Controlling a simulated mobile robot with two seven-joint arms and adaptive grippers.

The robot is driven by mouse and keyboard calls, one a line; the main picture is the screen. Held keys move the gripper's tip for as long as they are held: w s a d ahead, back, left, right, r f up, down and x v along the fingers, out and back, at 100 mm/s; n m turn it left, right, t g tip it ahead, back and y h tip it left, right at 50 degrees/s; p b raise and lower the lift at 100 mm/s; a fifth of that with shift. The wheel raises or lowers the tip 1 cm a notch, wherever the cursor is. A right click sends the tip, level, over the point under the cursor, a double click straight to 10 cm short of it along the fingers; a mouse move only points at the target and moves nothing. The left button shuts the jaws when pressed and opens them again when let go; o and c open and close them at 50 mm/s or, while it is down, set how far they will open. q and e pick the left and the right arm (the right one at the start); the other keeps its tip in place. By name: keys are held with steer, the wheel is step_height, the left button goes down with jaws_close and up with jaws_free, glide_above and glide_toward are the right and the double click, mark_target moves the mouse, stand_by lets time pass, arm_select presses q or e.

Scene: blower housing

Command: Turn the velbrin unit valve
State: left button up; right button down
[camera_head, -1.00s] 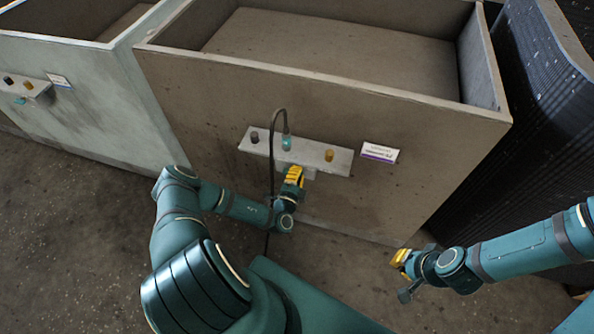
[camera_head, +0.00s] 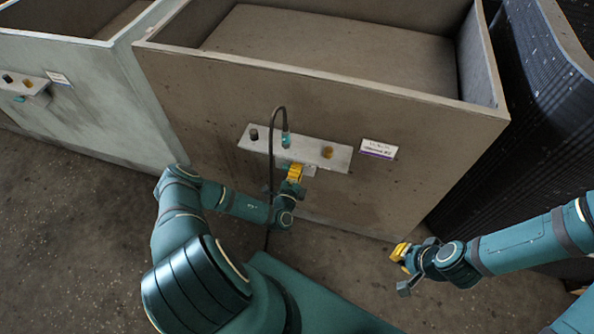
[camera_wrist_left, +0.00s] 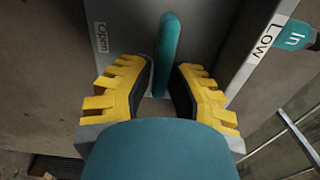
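The valve handle (camera_wrist_left: 166,52) is a teal bar on the underside of a grey bracket, beside an "Open" label (camera_wrist_left: 101,37) in the left wrist view. My left gripper (camera_wrist_left: 158,78) is open, its yellow fingers on either side of the handle's near end; I cannot tell whether they touch it. In the head view my left gripper (camera_head: 295,172) is just below the bracket (camera_head: 307,150) on the brown housing (camera_head: 210,115), and the handle is mostly hidden. My right gripper (camera_head: 400,254) is away from the housing, low at the right; its finger opening is unclear.
A black hose rises from a teal connector (camera_head: 286,140) and hangs down close to my left gripper. Dark and orange knobs (camera_head: 327,152) stand on the bracket. A label plate (camera_head: 379,149) is to the right. A pale housing (camera_head: 100,100) stands left, a black ribbed unit (camera_head: 520,110) right.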

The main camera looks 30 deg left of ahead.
arm_select(q)
steer(key=shift+o, duration=1.3)
steer(key=v, duration=1.2)
